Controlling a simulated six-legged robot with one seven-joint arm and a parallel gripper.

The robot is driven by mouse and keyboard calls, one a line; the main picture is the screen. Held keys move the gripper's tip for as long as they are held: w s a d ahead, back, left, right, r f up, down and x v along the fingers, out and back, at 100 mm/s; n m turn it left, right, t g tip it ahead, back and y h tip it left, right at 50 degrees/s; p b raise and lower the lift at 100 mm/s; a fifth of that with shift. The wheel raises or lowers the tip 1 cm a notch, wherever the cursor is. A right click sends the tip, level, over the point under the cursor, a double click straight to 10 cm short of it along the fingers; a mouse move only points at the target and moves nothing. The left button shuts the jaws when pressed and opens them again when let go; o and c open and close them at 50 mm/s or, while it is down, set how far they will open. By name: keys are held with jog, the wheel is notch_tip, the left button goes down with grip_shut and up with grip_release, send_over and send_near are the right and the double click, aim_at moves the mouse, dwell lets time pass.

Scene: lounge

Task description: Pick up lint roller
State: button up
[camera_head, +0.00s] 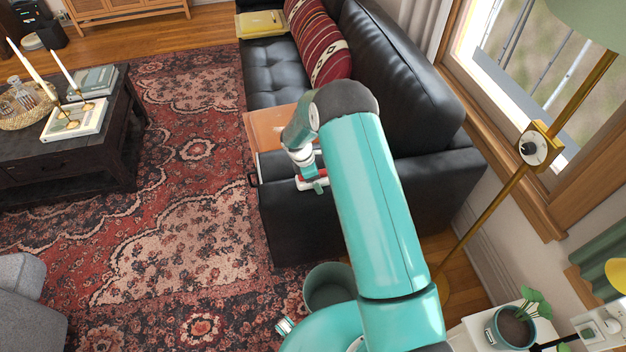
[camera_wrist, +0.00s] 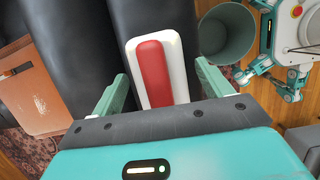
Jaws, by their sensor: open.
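A white and red object, which looks like the lint roller (camera_wrist: 151,65), lies on the black leather sofa arm in the wrist view. It has a red strip along its middle and a white rim around it. My gripper (camera_wrist: 162,82) is open, with one green finger on each side of it; I cannot tell whether either finger touches it. The object's near end is hidden behind the gripper body. In the head view, my gripper (camera_head: 307,172) is over the sofa arm, and a small part of the lint roller (camera_head: 316,181) shows beside it.
A brown flat item (camera_wrist: 38,88) lies on the sofa (camera_head: 285,230) left of the lint roller. A grey-green bin (camera_head: 328,288) stands on the floor by the sofa arm. A brass floor lamp (camera_head: 490,210) and a white side table (camera_head: 480,325) stand to the right.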

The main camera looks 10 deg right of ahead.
jog(key=shift+f, duration=0.25)
dwell(0.4)
jog(key=c, duration=1.1)
jog(key=shift+c, duration=0.2)
jog(key=shift+r, duration=0.55)
notch_tip(320, 180, up, 3)
jog(key=shift+f, duration=0.2)
jog(key=w+a+r, duration=0.8)
jog(key=a+r, duration=0.1)
jog(key=a, duration=0.2)
jog(key=shift+w+r, duration=0.4)
